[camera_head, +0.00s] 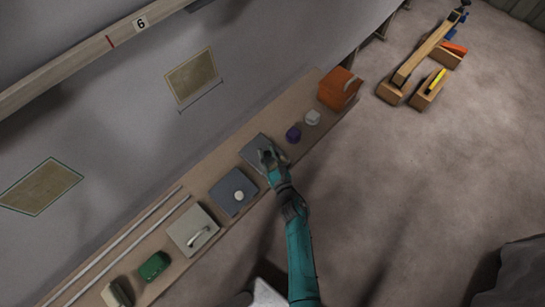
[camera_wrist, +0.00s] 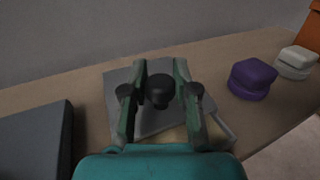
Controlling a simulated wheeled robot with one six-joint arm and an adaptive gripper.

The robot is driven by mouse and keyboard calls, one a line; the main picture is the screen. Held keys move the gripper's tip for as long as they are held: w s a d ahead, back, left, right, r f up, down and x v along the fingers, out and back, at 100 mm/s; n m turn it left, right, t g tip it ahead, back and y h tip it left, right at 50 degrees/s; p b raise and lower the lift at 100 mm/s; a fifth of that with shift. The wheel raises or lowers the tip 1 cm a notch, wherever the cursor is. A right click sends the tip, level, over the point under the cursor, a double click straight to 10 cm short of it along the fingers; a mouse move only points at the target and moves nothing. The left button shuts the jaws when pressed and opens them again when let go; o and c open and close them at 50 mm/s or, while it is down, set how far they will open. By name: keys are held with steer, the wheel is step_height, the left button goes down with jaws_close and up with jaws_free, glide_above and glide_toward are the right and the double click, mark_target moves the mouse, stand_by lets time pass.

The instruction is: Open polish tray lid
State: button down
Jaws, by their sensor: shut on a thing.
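My gripper (camera_head: 268,156) is at a flat grey lid (camera_head: 255,148) on the bench. In the wrist view my gripper (camera_wrist: 160,92) is shut on the dark round knob (camera_wrist: 159,91) of this grey lid (camera_wrist: 120,78), one finger on each side. The lid looks askew over a shallow grey tray (camera_wrist: 222,128), whose rim shows at the lower right, with a paler strip between them. Whether the lid is clear of the tray all round cannot be told, as my fingers and wrist hide the near side.
Purple (camera_head: 293,134) and white (camera_head: 312,118) blocks and an orange box (camera_head: 338,90) stand to the right on the bench (camera_head: 215,160). A blue-grey box (camera_head: 227,186) with a white knob and a pale box (camera_head: 183,232) with a handle stand to the left. The wall is behind.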

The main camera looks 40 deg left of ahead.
steer(key=c, duration=0.9)
jaws_free()
steer(key=shift+o, duration=0.2)
steer(key=shift+d, duration=0.15)
steer(key=v, duration=1.1)
steer(key=shift+s+d, duration=0.2)
steer(key=shift+d, duration=0.15)
